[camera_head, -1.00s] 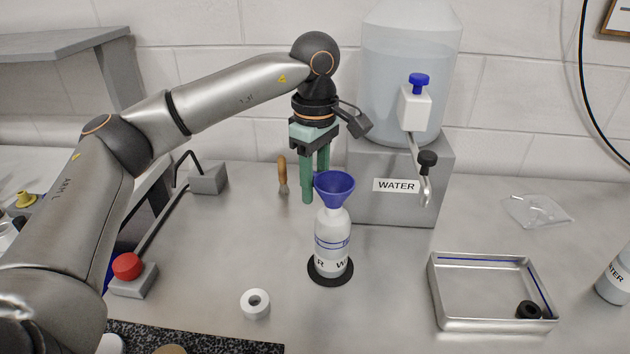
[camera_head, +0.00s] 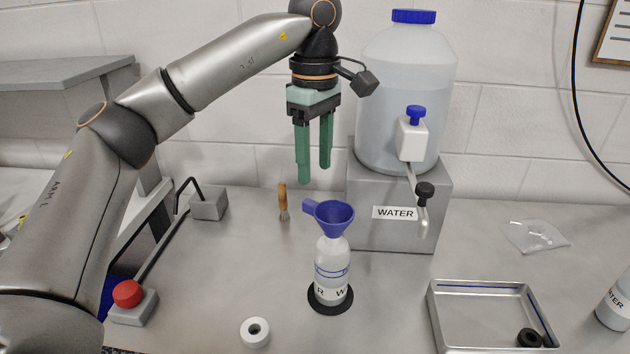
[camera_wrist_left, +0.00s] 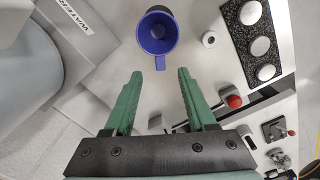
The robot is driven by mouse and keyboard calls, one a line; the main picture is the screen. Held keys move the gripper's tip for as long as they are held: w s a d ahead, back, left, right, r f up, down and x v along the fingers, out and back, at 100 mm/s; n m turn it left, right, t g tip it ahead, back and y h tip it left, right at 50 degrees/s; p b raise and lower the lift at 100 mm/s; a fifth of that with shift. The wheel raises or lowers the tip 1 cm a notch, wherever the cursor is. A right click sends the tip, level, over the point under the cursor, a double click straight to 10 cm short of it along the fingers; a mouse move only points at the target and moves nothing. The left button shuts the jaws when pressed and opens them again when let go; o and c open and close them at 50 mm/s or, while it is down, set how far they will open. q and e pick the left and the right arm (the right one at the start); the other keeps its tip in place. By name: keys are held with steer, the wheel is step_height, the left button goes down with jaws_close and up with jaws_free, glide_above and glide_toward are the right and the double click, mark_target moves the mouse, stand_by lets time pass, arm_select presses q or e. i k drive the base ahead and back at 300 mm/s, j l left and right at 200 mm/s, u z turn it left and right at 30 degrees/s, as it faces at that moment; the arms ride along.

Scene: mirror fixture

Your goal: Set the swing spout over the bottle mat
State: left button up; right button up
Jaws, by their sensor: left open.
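The metal swing spout (camera_head: 421,215) with its black knob (camera_head: 425,194) hangs from the tap (camera_head: 411,138) of the water tank, to the right of the bottle. The round black bottle mat (camera_head: 330,300) lies on the bench. A white bottle (camera_head: 332,272) stands upright on it with a blue funnel (camera_head: 333,216) in its mouth. The funnel also shows in the left wrist view (camera_wrist_left: 157,33), beyond the fingertips. My left gripper (camera_head: 314,175) is open and empty, above and behind the funnel and left of the tank. My right gripper is out of view.
The water tank (camera_head: 402,95) stands on a grey block (camera_head: 390,238). A metal tray (camera_head: 440,325) is at front right. A brush (camera_head: 283,202), a white ring (camera_head: 255,333) and a red button (camera_head: 127,293) are left of the bottle. Bench between mat and tray is clear.

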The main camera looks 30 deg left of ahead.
mark_target(421, 191)
steer(key=k, duration=1.5)
